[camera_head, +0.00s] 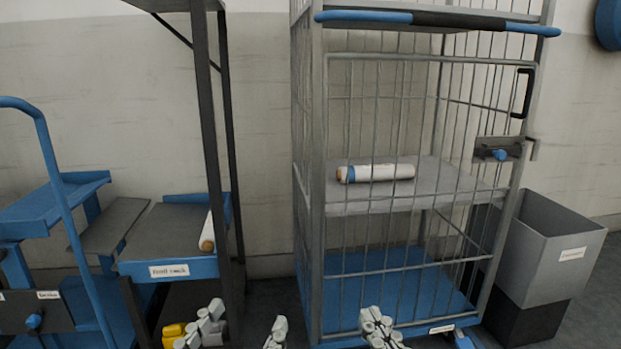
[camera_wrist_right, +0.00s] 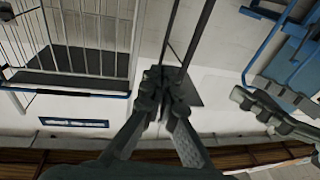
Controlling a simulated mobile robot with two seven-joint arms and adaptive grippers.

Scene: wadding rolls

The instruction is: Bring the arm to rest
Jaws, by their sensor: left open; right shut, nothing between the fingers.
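My left gripper (camera_head: 240,329) is at the bottom edge of the head view, its two fingers spread apart with nothing between them. My right gripper (camera_head: 380,327) is to its right, in front of the cage trolley, fingertips together and empty. The right wrist view also shows its closed fingers (camera_wrist_right: 165,98) with nothing held. A grey finger at the right of that view appears to be part of my left gripper (camera_wrist_right: 275,112). Most of both arms is out of the head view.
A white wadding roll (camera_head: 385,173) with a blue band lies on the shelf inside the barred cage trolley (camera_head: 317,200). Another roll (camera_head: 207,233) is partly hidden behind a dark post at the blue rack (camera_head: 190,268). A grey bin (camera_head: 540,255) stands right of the cage.

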